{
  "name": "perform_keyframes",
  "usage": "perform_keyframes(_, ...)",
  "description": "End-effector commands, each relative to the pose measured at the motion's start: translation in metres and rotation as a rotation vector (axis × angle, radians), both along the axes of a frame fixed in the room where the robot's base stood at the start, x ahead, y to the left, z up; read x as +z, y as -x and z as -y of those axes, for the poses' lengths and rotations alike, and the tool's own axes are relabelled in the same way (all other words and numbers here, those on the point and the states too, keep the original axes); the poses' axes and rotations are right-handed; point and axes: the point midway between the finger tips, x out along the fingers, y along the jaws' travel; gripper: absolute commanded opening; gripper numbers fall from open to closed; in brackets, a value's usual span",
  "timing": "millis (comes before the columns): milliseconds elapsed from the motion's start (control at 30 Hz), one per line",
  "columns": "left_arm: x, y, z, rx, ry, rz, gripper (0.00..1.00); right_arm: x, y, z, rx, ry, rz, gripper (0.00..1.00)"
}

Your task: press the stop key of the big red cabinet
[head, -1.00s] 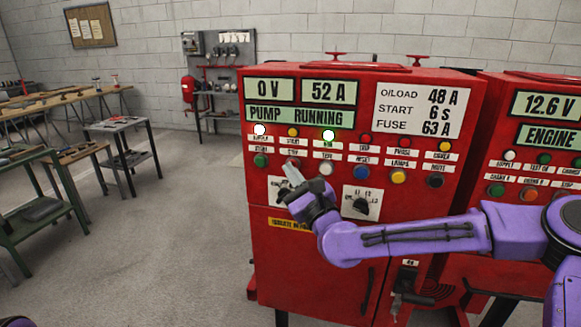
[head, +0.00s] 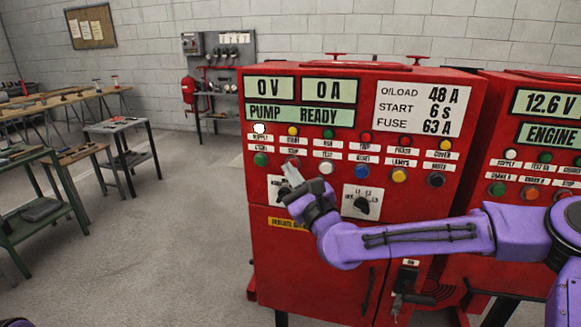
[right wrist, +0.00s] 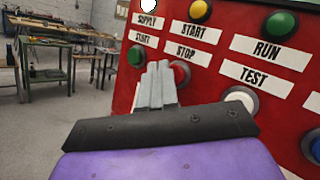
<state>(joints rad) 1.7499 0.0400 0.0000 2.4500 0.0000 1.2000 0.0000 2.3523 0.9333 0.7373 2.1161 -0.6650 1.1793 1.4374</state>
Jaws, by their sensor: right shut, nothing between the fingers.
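The big red cabinet (head: 322,250) stands in the middle of the head view. Its display (head: 300,115) reads PUMP READY, with 0 V and 0 A above. The red stop key (head: 293,162) sits under the STOP label, right of the green start key (head: 261,159). In the right wrist view the stop key (right wrist: 182,72) is partly hidden behind my fingers. My right gripper (head: 290,172) is shut and empty, its tips at the lower edge of the stop key; I cannot tell whether they touch. It also shows in the right wrist view (right wrist: 157,80). My left gripper is not in view.
A white test key (head: 326,168) and a selector knob (head: 362,204) are close to the right gripper. A second red cabinet (head: 530,215) stands at the right. Workbenches (head: 118,125) stand at the left, with open floor between.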

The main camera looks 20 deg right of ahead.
Motion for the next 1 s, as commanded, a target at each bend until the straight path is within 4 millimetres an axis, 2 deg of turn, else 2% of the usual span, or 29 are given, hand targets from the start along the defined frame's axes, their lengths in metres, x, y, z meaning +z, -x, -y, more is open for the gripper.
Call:
perform_keyframes(400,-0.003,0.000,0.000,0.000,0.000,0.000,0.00,0.000,0.006,-0.004,0.001,0.000,0.000,0.00)
perform_keyframes(800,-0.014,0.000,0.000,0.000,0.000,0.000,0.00,-0.001,0.038,-0.027,0.004,0.000,0.000,0.00)
perform_keyframes(1000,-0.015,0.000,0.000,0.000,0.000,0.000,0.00,0.000,0.046,-0.031,0.002,0.001,-0.001,0.00)
